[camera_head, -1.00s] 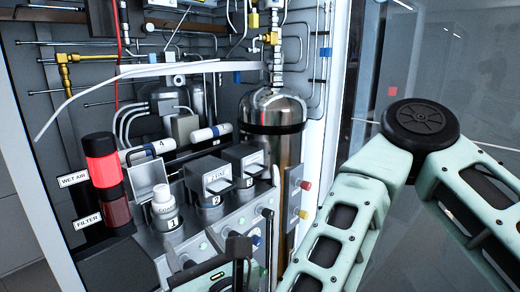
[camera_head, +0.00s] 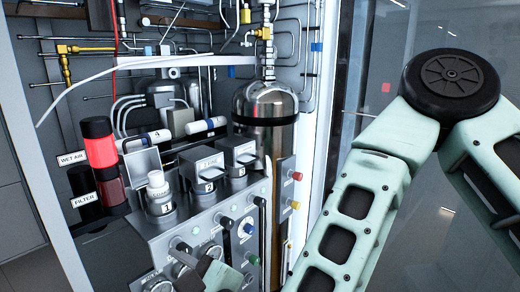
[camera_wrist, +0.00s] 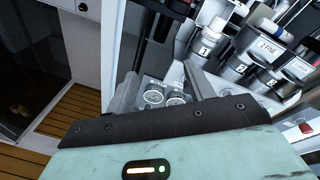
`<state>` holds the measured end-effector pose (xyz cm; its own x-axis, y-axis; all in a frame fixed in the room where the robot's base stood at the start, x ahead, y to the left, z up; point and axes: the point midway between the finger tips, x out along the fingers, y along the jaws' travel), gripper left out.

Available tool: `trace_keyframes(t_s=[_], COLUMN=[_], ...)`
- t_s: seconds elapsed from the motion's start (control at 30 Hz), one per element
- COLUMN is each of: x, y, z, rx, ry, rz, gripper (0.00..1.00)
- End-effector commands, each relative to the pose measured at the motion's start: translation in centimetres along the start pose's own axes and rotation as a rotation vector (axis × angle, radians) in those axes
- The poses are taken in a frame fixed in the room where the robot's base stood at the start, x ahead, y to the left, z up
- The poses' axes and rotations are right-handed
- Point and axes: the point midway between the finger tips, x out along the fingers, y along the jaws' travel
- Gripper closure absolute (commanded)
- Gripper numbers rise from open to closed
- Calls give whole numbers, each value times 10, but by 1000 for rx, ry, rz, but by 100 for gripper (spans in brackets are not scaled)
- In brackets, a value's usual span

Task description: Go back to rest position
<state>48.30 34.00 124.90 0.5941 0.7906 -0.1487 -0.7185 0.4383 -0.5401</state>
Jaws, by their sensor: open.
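My gripper (camera_head: 198,268) is at the bottom of the head view, in front of the lower part of the fill panel (camera_head: 215,222). It is open, with nothing visible between its fingers. In the wrist view my gripper (camera_wrist: 158,82) shows its dark fingers pointing toward the panel's gauges. My pale green arm (camera_head: 365,205) is bent at the right, its black round joint high in the picture. The end of the forearm is cut off by the lower edge.
A white-capped bottle (camera_head: 158,188) stands in holder 1, whose lid is raised. A red lamp (camera_head: 99,150) stands at left. A steel cylinder (camera_head: 265,115) stands behind. Wooden slatted floor (camera_wrist: 85,108) shows at left in the wrist view.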

Motion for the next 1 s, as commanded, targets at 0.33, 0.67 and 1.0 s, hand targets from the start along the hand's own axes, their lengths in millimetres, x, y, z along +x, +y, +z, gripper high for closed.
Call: trace_keyframes(t_s=[0.33,0.67,1.0], x=[-32,-135,-245], y=[54,35,7], z=[-70,-154,-175], rx=[-881,-1620,-1840], ry=[37,-17,-259], rz=[485,1117,1595], gripper=[47,47,47])
